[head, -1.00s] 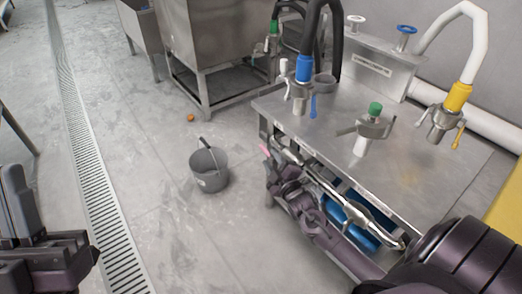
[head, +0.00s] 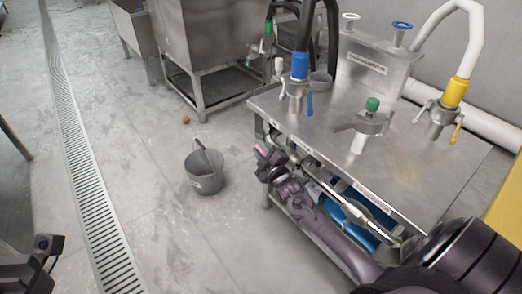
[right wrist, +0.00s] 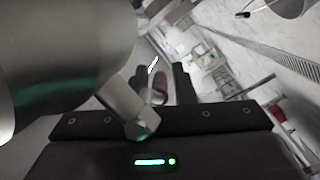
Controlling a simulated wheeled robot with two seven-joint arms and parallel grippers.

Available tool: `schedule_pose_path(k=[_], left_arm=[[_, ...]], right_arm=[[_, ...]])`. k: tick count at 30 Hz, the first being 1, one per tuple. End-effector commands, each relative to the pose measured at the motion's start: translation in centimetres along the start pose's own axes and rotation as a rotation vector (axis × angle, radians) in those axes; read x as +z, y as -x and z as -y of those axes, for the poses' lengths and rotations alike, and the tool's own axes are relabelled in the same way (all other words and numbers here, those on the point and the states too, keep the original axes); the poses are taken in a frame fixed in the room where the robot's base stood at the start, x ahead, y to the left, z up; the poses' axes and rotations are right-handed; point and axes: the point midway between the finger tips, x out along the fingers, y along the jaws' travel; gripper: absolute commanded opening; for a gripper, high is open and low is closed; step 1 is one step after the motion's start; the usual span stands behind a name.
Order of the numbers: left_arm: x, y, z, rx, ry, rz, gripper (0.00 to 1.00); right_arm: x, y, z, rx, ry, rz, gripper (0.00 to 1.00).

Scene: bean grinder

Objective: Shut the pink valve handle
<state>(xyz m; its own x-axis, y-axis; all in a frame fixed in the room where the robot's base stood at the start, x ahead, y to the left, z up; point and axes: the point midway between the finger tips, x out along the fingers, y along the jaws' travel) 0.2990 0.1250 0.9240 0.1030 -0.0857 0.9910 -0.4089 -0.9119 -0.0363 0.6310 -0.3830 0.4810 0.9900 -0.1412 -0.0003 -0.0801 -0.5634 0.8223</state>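The pink valve handle (head: 261,147) is a small pink patch at the left end of the pipework under the steel table's front edge. My right gripper (head: 266,163) is around or right beside it and hides most of it. In the right wrist view a dark reddish piece (right wrist: 160,86), likely the handle, lies between two dark fingers that stand apart. Whether they touch it is unclear. My left gripper (head: 42,258) is partly in view at the bottom left, away from the table; its fingers are not clear.
The steel table (head: 335,150) carries a blue-collared nozzle (head: 299,75), a green-topped fitting (head: 371,113) and a yellow-collared nozzle (head: 446,105). A grey bucket (head: 206,176) stands on the floor left of the table. Metal pipe fills the wrist view's left side.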

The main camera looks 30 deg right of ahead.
Motion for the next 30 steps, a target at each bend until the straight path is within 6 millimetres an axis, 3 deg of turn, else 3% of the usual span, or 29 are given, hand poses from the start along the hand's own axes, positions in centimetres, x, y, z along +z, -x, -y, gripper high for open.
schedule_pose_path(k=[1,5,20,30], left_arm=[[0.0,0.0,0.0,0.000,0.000,0.000,0.00],[0.0,0.0,0.0,0.000,0.000,0.000,0.00],[0.2,0.6,0.0,0.000,0.000,0.004,0.00],[0.3,2.4,-0.2,0.018,-0.005,-0.026,0.00]], right_arm=[[0.0,0.0,0.0,0.000,0.000,0.000,0.17],[0.0,0.0,0.0,0.000,0.000,0.000,0.00],[0.0,0.1,0.0,0.029,-0.009,-0.020,0.00],[-0.6,0.5,-1.0,0.205,-0.057,-0.141,0.00]])
